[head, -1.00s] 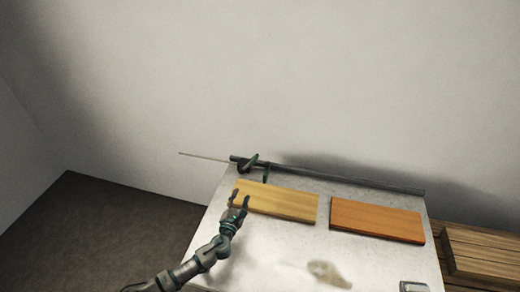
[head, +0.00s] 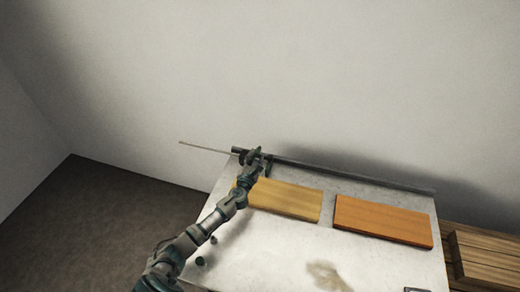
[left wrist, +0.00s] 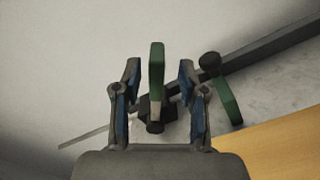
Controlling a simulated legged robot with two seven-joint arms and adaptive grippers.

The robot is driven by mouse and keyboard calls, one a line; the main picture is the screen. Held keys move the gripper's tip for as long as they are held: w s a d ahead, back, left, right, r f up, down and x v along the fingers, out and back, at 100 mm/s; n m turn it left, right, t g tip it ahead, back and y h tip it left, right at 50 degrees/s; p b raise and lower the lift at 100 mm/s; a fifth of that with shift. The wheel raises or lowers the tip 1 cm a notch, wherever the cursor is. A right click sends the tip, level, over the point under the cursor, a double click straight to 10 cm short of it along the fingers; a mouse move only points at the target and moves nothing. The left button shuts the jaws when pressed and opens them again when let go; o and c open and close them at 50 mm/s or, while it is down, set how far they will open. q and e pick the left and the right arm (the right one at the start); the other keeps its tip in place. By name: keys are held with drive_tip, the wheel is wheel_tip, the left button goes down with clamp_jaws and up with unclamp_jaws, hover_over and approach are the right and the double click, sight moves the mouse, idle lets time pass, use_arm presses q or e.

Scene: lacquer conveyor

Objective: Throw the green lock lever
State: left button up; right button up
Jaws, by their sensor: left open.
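The green lock lever (left wrist: 156,72) stands between the two fingers of my left gripper (left wrist: 158,90) in the left wrist view, with a gap on each side. It sits on a dark mount on the rail. In the head view my left gripper (head: 258,158) is at the rail's left end and covers most of the lever. The gripper is open. A second green handle (left wrist: 226,100) with a dark round knob stands to the right of the gripper, near the rail. My right gripper is not in view.
The dark rail (head: 350,176) runs along the back edge of the pale table (head: 270,240). A thin rod (head: 205,147) sticks out left. A yellow board (head: 290,201) and an orange board (head: 383,220) lie on the table. Wooden planks (head: 485,255) are at right.

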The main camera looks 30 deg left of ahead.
sight(259, 148)
use_arm(q)
drive_tip(key=x, duration=0.2)
drive_tip(key=a+b+x, duration=0.1)
drive_tip(key=x, duration=0.1)
drive_tip(key=shift+w+f, duration=0.15)
drive_tip(key=shift+w, duration=0.05)
drive_tip(key=shift+w+d, duration=0.1)
drive_tip(key=shift+w, duration=0.45)
drive_tip(key=shift+d+r, duration=0.2)
drive_tip(key=shift+d, duration=0.1)
drive_tip(key=c, duration=0.7)
drive_tip(key=shift+a, duration=0.25)
clamp_jaws()
